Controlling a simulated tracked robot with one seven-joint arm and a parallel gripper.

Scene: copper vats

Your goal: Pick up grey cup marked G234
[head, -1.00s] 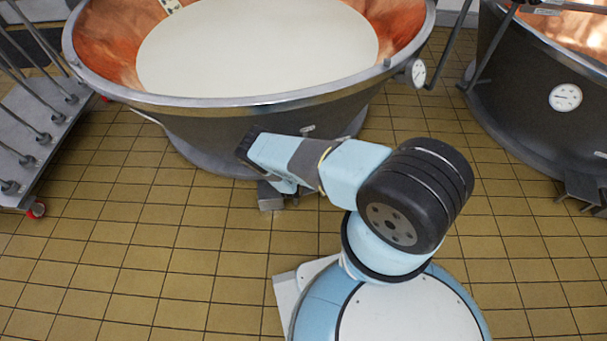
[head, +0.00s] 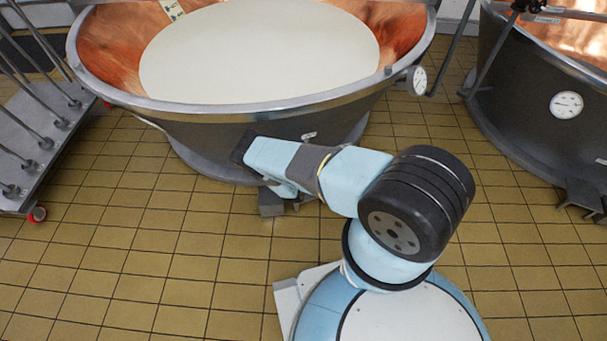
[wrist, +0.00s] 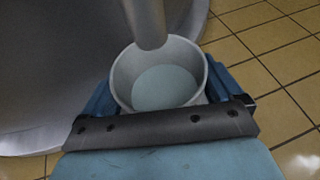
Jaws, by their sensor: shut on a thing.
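In the wrist view a grey cup (wrist: 165,92) sits upright between the blue fingers of my gripper (wrist: 160,82), which is shut on it. I look down into the cup; its inside shows a smooth, pale blue-grey surface, and I cannot tell whether that is liquid or the bottom. No G234 marking shows. A grey metal pipe or rod (wrist: 147,22) hangs over the cup's far rim and hides part of it. In the head view my arm hides the cup and the fingers.
A large copper-lined vat (head: 250,103) full of white liquid stands just beyond my arm, with a dial gauge (head: 416,80) on its right. A second vat (head: 520,90) stands at the right. A wheeled rack (head: 50,135) is at the left. The tiled floor (head: 130,270) in front is clear.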

